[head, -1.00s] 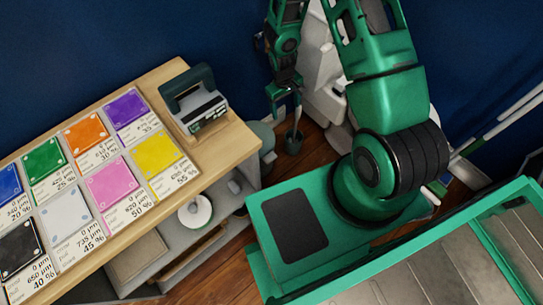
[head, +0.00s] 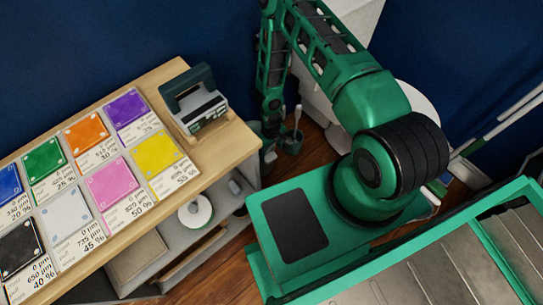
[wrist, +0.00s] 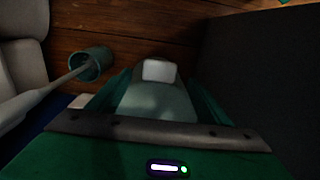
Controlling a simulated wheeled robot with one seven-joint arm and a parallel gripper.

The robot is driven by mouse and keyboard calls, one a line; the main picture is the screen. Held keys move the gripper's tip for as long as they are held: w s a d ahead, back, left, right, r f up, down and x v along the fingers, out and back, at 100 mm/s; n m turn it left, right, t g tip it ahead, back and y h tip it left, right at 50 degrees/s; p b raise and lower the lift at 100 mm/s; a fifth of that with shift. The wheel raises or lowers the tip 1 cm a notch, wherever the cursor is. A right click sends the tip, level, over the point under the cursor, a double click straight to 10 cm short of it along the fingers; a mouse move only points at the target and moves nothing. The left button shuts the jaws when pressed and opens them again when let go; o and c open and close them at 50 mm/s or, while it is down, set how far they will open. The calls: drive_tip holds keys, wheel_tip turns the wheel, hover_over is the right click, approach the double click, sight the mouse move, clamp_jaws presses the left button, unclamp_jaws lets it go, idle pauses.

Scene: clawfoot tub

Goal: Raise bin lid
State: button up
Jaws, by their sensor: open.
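The bin (head: 255,128) is a small grey-green shape on the floor beside the shelf's right end in the head view, partly hidden by my arm. In the wrist view, the rounded grey-green bin (wrist: 158,101) with a pale block (wrist: 159,70) at its far edge shows between my fingers. My gripper (wrist: 158,88) is open, with one finger on each side of this shape. I cannot tell whether the fingers touch it. In the head view, my gripper (head: 267,150) is low beside the bin, its fingertips hard to make out.
A toilet brush in its cup (head: 291,141) stands just right of my gripper. The cup also shows in the wrist view (wrist: 91,63). The white toilet (head: 355,20) is behind my arm. The wooden-topped shelf (head: 235,140) is at left, with sample cards and a device on it.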

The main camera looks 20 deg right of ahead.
sight(271, 158)
drive_tip(key=shift+f, duration=2.85)
